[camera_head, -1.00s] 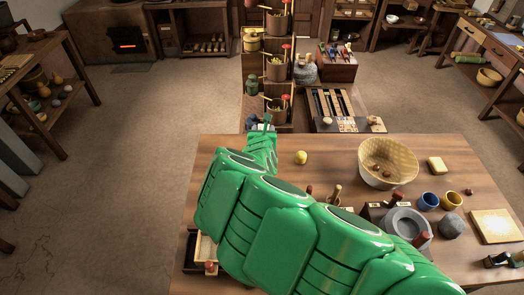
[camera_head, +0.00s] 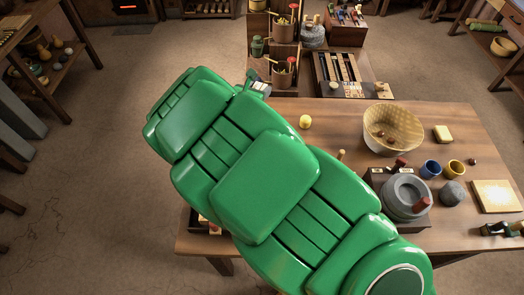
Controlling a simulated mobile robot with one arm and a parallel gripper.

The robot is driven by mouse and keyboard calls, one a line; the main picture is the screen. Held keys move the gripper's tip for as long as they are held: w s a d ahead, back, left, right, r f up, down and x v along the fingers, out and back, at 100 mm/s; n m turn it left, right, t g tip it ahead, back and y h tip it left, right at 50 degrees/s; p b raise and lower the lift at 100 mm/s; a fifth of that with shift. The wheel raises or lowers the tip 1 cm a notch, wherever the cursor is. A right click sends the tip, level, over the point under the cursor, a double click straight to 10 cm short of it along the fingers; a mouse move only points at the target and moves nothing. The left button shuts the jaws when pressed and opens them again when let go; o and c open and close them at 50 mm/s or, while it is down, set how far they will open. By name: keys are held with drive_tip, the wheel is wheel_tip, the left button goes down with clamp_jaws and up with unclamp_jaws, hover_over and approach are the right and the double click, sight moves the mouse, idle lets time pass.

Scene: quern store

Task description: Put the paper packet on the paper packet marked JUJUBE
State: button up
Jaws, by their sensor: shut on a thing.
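My gripper (camera_head: 257,84) is small in the picture, at the far left corner of the wooden table, beyond my green arm. Its jaws are shut on a small pale thing, seemingly the paper packet, mostly hidden by the gripper. I cannot make out its shape or whether it touches anything. I cannot pick out the paper packet marked JUJUBE; no such lettering is readable.
The wooden table (camera_head: 345,112) holds a yellow ball (camera_head: 305,121), a woven basket (camera_head: 410,132), a stone quern (camera_head: 391,203), a blue cup (camera_head: 430,168) and a yellow cup (camera_head: 455,168). Behind it are a stepped shelf (camera_head: 259,27) and a dark compartment tray (camera_head: 331,73).

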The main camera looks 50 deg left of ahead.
drive_tip(key=s+d+f+m+h, duration=0.1)
drive_tip(key=s+d+f, duration=0.1)
drive_tip(key=d, duration=0.1)
drive_tip(key=s+d+f+m+h, duration=0.1)
drive_tip(key=s+d+m+h, duration=0.1)
drive_tip(key=s+d, duration=0.1)
drive_tip(key=s+d+f+m+t+h, duration=0.1)
drive_tip(key=s+d+f+h, duration=0.1)
drive_tip(key=s+d, duration=0.1)
drive_tip(key=shift+s+d+f, duration=0.15)
drive_tip(key=shift+d+f, duration=0.05)
drive_tip(key=shift+d, duration=0.25)
drive_tip(key=shift+s+d+f, duration=0.1)
drive_tip(key=shift+d+f, duration=0.05)
drive_tip(key=shift+d, duration=0.3)
drive_tip(key=shift+f, duration=3.5)
drive_tip(key=o, duration=1)
drive_tip(key=shift+f, duration=0.1)
drive_tip(key=shift+s+a+r, duration=0.1)
drive_tip(key=shift+s+r, duration=0.05)
drive_tip(key=shift+r, duration=0.05)
drive_tip(key=v, duration=1.1)
drive_tip(key=shift+s+r, duration=0.2)
drive_tip(key=shift+s, duration=0.1)
